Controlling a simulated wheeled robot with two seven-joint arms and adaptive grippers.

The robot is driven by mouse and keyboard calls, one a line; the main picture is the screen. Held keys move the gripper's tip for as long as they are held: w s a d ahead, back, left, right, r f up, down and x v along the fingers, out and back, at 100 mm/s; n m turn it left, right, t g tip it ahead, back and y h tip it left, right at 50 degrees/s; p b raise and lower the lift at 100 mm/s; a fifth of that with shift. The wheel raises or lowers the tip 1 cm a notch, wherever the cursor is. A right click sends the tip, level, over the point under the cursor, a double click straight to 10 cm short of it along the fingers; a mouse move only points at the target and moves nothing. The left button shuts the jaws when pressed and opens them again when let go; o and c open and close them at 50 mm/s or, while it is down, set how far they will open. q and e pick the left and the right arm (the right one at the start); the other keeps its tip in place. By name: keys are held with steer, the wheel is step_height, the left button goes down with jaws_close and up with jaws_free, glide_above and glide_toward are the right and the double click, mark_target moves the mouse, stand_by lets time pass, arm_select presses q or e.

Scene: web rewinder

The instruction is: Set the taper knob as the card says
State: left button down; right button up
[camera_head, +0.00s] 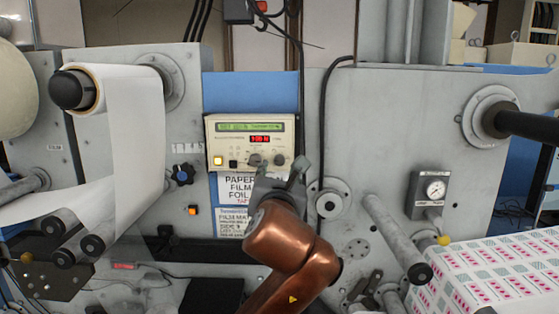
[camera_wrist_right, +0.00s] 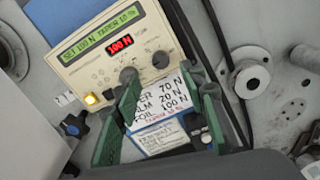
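The cream control panel (camera_head: 209,134) has a green display, a red readout and two dark knobs. In the right wrist view the display (camera_wrist_right: 102,33) reads SET 100 N TAPER 10 %. The left knob (camera_wrist_right: 128,74) and the right knob (camera_wrist_right: 160,59) have labels too small to read, so I cannot tell which is the taper knob. The card (camera_wrist_right: 176,88) below lists 70 N, 20 N, FOIL 100 N and a red taper line that seems to say 10 %. My right gripper (camera_head: 280,170) is open just below the knobs; its fingers (camera_wrist_right: 170,84) stand apart with nothing between them. My left gripper is not in view.
A lit yellow button (camera_wrist_right: 91,99) sits at the panel's lower left. A blue star-shaped knob (camera_head: 182,174) is left of the panel. A white web roll (camera_head: 130,110) is at the left, a pressure gauge (camera_head: 434,189) at the right. A black cable (camera_head: 323,120) hangs right of the panel.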

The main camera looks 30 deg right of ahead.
mark_target(279, 161)
steer(key=p+x, duration=0.2)
steer(key=x, duration=0.4)
steer(key=shift+w+d, duration=0.2)
steer(key=shift+w, duration=0.15)
steer(key=shift+c, duration=0.4)
jaws_close()
